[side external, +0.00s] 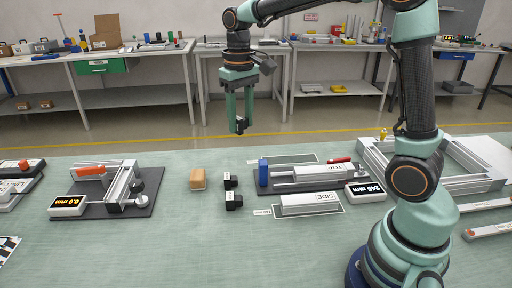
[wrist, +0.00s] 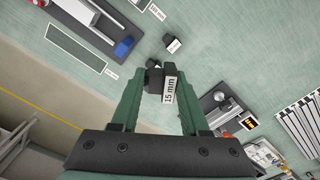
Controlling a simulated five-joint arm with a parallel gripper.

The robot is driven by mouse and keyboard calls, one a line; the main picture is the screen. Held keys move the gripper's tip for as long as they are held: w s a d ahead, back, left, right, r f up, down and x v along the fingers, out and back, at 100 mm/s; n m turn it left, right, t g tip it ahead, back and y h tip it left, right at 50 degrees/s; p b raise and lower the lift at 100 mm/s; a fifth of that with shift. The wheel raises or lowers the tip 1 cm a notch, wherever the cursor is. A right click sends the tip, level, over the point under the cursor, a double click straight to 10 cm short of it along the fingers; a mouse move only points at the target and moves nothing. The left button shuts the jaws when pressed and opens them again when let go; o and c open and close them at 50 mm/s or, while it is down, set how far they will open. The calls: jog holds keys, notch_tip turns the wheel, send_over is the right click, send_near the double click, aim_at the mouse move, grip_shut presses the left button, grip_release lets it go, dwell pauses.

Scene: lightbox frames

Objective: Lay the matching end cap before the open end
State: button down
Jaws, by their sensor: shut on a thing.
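My gripper (side external: 240,129) hangs above the back of the green table, shut on a dark end cap whose "15 mm" label shows in the wrist view (wrist: 168,92). Two black end caps stand apart on the table, one farther back (side external: 230,181) and one nearer (side external: 234,202). The nearer cap also shows in the wrist view (wrist: 172,43). A grey profile marked SIDE (side external: 310,205) lies in a white outline. A profile marked TOP (side external: 320,170) lies on a dark fixture, with a blue block (side external: 263,173) at its left. I cannot tell which end is open.
A tan block (side external: 197,180) stands left of the caps. Farther left is a gauge (side external: 112,190) with a 0.0 mm display. Another display (side external: 366,193) stands right of the profiles. An empty outlined area (side external: 282,159) lies behind the TOP profile. A pale frame (side external: 440,180) lies right.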

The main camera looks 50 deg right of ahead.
jog(key=s+a+f+n, duration=0.1)
jog(key=s+f+n, duration=0.1)
jog(key=s+f, duration=0.45)
jog(key=w+d+r+m, duration=0.1)
jog(key=d+r+m, duration=0.35)
jog(key=d, duration=0.35)
jog(key=d+r+m, duration=0.3)
jog(key=d+m, duration=0.2)
jog(key=d, duration=0.2)
jog(key=f, duration=2)
jog(key=shift+d+f, duration=0.1)
jog(key=shift+d, duration=0.15)
